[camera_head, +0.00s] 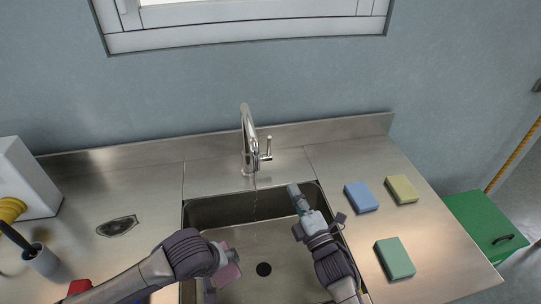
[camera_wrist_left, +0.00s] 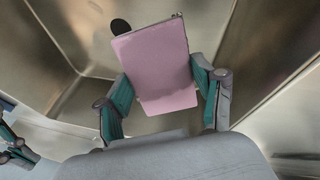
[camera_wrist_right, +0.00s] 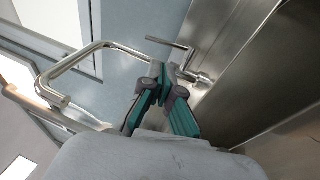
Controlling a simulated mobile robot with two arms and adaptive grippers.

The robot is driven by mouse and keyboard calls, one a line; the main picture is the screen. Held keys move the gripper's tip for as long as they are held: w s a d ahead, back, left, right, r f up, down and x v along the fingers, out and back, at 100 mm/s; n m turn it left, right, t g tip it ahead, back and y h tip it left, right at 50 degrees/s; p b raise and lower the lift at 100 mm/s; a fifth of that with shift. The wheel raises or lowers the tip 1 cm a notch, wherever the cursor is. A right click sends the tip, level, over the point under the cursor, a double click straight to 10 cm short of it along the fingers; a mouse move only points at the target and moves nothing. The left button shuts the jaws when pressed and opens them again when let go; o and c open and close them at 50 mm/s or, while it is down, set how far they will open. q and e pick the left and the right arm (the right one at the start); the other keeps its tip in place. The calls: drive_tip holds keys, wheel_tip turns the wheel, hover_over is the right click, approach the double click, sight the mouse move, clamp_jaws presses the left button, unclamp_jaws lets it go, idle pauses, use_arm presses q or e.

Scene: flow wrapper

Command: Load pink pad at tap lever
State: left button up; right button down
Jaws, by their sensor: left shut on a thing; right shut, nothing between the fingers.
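The pink pad (camera_head: 230,268) is held by my left gripper (camera_head: 220,272) inside the sink, low and left of the drain. The left wrist view shows the pink pad (camera_wrist_left: 160,65) clamped between both fingers. My right gripper (camera_head: 298,197) is shut and empty over the right rear part of the sink, in front of and right of the tap. The tap (camera_head: 247,135) is chrome with a tall curved spout, and its lever (camera_head: 267,148) is on its right side. In the right wrist view the lever (camera_wrist_right: 170,43) appears just beyond the shut fingertips (camera_wrist_right: 157,70); contact cannot be told.
A thin stream runs from the spout into the steel sink (camera_head: 210,215). Blue (camera_head: 361,197), yellow (camera_head: 402,189) and green (camera_head: 395,258) pads lie on the right counter. A dark scrap-like item (camera_head: 117,226) and a cup (camera_head: 41,260) are on the left counter.

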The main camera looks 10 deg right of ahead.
sight(270, 145)
use_arm(q)
wheel_tip(270, 145, down, 3)
drive_tip(key=b, duration=0.2)
drive_tip(key=shift+b, duration=0.4)
use_arm(e)
drive_tip(key=x, duration=1.4)
use_arm(q)
wheel_tip(270, 145, up, 7)
drive_tip(key=p, duration=0.7)
drive_tip(key=shift+r, duration=0.1)
drive_tip(key=shift+r+p, duration=0.35)
drive_tip(key=shift+p, duration=0.1)
use_arm(e)
drive_tip(key=g, duration=0.1)
drive_tip(key=w+r+g, duration=0.1)
drive_tip(key=g, duration=0.1)
drive_tip(key=shift+w+m+h, duration=0.3)
use_arm(q)
drive_tip(key=shift+s, duration=0.1)
use_arm(e)
drive_tip(key=shift+d, duration=0.1)
